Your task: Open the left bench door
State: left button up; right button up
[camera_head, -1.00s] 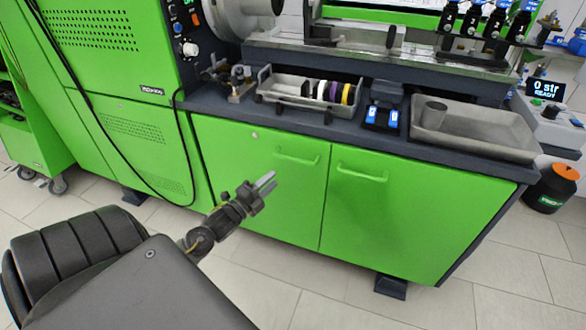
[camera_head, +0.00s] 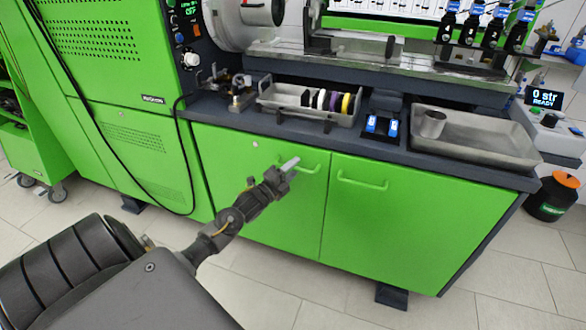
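The left bench door (camera_head: 240,205) is a green panel under the dark worktop and is closed, flush with the door beside it. Its green bar handle (camera_head: 308,170) sits near its top right corner. My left gripper (camera_head: 290,163) reaches in from the lower left, and its pale fingertips overlap the left end of this handle in the head view. I cannot tell whether they touch it, or whether the fingers are open or shut. My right gripper is not in view.
The right bench door (camera_head: 395,220) with its own handle (camera_head: 362,184) is closed. The worktop holds a tray of rings (camera_head: 270,101) and a grey metal tray (camera_head: 500,145). A black cable (camera_head: 110,150) hangs at the left. The tiled floor (camera_head: 330,305) in front is clear.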

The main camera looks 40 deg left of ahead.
pick_arm(q)
grip_shut()
dwell(0.3)
